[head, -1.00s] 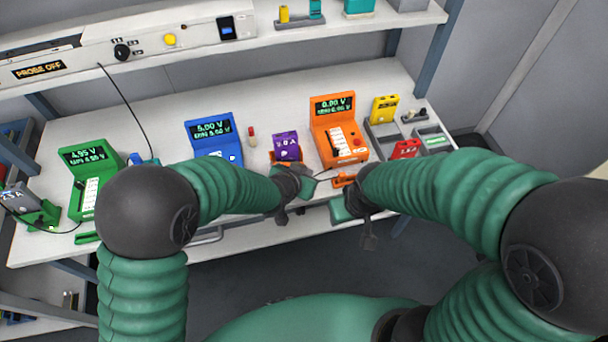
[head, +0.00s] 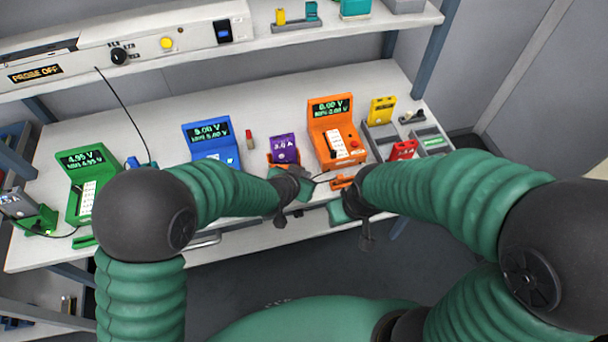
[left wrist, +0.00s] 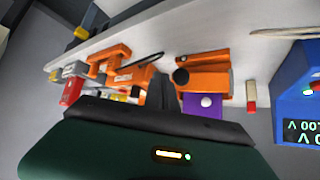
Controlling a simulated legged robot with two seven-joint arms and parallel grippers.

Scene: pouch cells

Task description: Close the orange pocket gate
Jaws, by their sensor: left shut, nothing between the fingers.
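The orange pocket (head: 283,165) sits near the bench's front edge, with a purple pouch cell (head: 284,147) upright in it. In the left wrist view the orange pocket (left wrist: 203,83) shows beside the purple cell (left wrist: 204,103). I cannot make out clearly how its gate stands. My left gripper (head: 294,188) is just in front of the pocket, shut and empty; its dark fingers (left wrist: 155,90) show beside the pocket in the left wrist view. My right gripper (head: 350,207) is by the bench edge to the right; its fingers are too hidden to judge.
An orange tester (head: 332,128) stands right of the pocket, with a small orange piece (head: 342,182) before it. A blue tester (head: 210,135) and green tester (head: 85,175) stand left. A red cell (head: 403,150) and yellow cell (head: 382,109) are right. A shelf (head: 300,40) runs above.

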